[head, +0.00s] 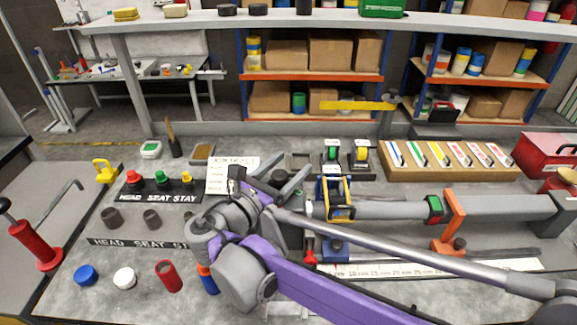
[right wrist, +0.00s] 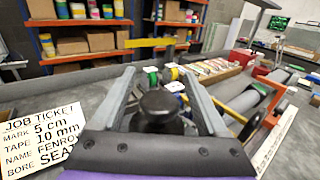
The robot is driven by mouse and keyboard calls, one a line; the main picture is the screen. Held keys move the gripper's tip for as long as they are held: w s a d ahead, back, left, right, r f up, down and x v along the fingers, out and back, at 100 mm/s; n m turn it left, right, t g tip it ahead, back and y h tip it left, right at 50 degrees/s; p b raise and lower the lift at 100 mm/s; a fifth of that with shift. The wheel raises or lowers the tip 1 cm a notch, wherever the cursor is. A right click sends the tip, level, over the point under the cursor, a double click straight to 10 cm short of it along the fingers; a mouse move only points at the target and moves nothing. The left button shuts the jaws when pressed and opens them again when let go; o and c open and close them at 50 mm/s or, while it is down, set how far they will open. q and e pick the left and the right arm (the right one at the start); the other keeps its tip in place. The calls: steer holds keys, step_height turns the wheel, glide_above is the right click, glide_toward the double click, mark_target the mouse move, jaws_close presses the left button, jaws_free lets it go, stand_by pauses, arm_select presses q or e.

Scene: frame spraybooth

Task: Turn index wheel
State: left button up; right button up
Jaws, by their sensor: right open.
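My left gripper is not in view.
A job ticket (head: 231,176) lies left of the gripper. Tape dispensers (head: 361,154) and a wooden marker tray (head: 450,160) stand behind the tube. Red, green and yellow knobs (head: 162,178) and grey rings (head: 151,218) are at left. A ruler strip (head: 400,268) lies in front.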

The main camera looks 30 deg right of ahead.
steer(key=shift+d, duration=0.1)
jaws_close()
stand_by(0.4)
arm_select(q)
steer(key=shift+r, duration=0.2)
